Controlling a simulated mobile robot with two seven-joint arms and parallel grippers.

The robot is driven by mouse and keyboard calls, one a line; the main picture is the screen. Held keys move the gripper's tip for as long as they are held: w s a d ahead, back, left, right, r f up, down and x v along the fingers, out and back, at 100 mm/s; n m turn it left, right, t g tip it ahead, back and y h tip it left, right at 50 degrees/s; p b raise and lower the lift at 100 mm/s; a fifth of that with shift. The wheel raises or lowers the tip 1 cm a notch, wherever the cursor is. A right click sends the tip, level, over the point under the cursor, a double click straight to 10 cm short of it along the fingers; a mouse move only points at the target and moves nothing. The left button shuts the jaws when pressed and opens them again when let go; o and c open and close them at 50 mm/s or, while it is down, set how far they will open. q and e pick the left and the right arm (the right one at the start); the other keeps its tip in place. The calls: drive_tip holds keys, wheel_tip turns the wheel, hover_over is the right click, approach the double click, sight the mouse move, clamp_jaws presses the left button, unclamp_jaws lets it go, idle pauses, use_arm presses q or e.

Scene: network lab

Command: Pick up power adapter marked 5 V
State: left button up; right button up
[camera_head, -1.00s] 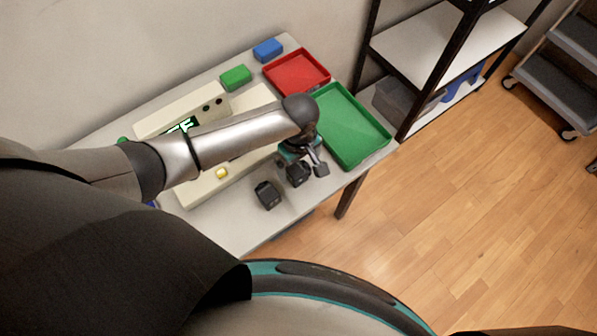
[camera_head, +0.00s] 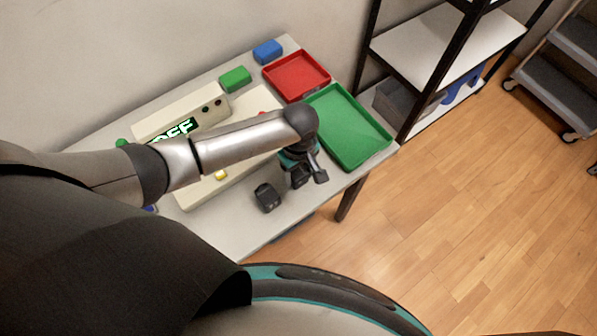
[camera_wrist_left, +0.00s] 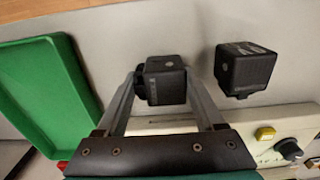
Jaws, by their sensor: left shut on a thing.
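My left gripper (camera_head: 306,178) is at the front right of the table. In the left wrist view, my left gripper (camera_wrist_left: 164,84) is shut on a black cube-shaped power adapter (camera_wrist_left: 166,86), with one finger on each side. Its marking is too small to read. I cannot tell whether it still touches the table. A second black power adapter (camera_head: 267,197) rests on the table to the left of the gripper. It also shows in the left wrist view (camera_wrist_left: 246,70), right of the held one, apart from the fingers; its label is unreadable. My right gripper is not in view.
A green tray (camera_head: 383,143) lies just beyond the gripper, with a red tray (camera_head: 323,84) behind it. A beige device (camera_head: 165,118) with a lit display stands at the back left, partly hidden by my arm. Green (camera_head: 235,79) and blue (camera_head: 268,50) blocks sit along the wall.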

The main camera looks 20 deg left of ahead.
use_arm(q)
clamp_jaws()
drive_tip(key=shift+r, duration=0.15)
